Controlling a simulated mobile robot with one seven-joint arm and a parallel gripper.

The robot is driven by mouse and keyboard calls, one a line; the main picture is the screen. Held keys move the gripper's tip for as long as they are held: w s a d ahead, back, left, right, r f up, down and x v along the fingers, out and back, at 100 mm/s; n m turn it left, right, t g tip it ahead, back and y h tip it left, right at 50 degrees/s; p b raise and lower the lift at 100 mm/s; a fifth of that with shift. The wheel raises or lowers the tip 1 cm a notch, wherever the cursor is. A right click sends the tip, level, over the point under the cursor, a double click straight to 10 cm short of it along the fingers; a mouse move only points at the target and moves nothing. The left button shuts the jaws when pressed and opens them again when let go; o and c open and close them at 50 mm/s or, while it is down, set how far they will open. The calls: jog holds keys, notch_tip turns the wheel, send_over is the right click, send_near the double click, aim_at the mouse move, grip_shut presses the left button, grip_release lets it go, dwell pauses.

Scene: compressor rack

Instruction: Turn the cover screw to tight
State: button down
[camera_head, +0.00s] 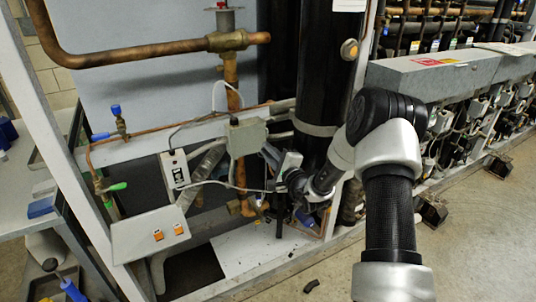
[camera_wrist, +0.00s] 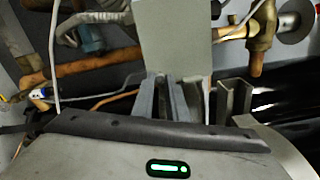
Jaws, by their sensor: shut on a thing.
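A grey box (camera_head: 247,136) with a flat face is mounted on the rack frame; in the wrist view a flat grey panel (camera_wrist: 172,35) stands right in front of the fingers. My gripper (camera_head: 271,157) reaches in from the right and meets the lower right side of the box. In the wrist view my gripper (camera_wrist: 172,98) is shut at the panel's lower edge. The cover screw itself is not clearly visible; what the fingers hold is hidden between them and the panel.
A white switch box (camera_head: 175,169) hangs left of the grey box, with thin cables around it. A copper pipe (camera_head: 230,82) runs vertically behind, and a black cylinder (camera_head: 323,75) stands close to my arm. A grey panel with orange switches (camera_head: 150,235) is lower left.

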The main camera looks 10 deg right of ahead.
jog(key=shift+m, duration=1.6)
jog(key=c, duration=1.7)
grip_release()
jog(key=shift+c, duration=0.2)
jog(key=v, duration=1.7)
jog(key=shift+s, duration=0.2)
